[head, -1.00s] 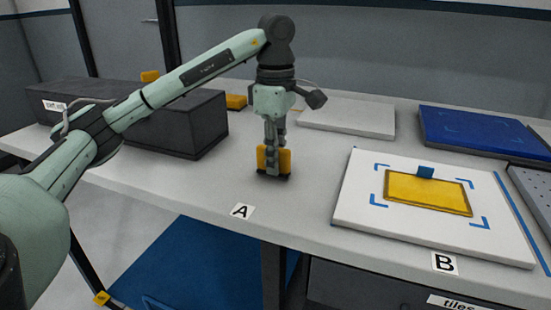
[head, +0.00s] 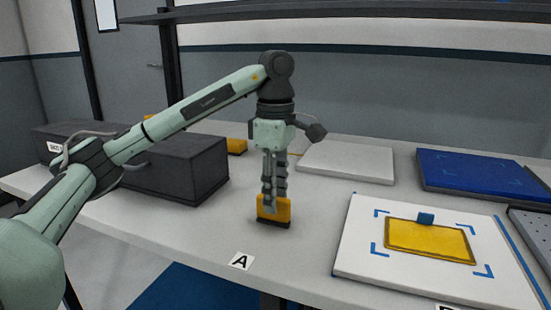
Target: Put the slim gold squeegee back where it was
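A gold squeegee (head: 284,207) with a dark lower edge stands upright on the table behind the label A (head: 240,261). My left gripper (head: 273,206) points straight down over it, with one finger in front of the gold part and the other partly hidden behind it. The fingers look slightly apart and sit higher on the squeegee than before, so it appears released. My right gripper is not in view.
A long dark box (head: 180,175) stands to the left, with another gold piece (head: 236,146) behind it. On the right, a white board (head: 355,250) carries a yellow panel (head: 430,241) with a blue piece (head: 426,218). A pale slab (head: 345,163) and blue tray (head: 480,175) lie behind.

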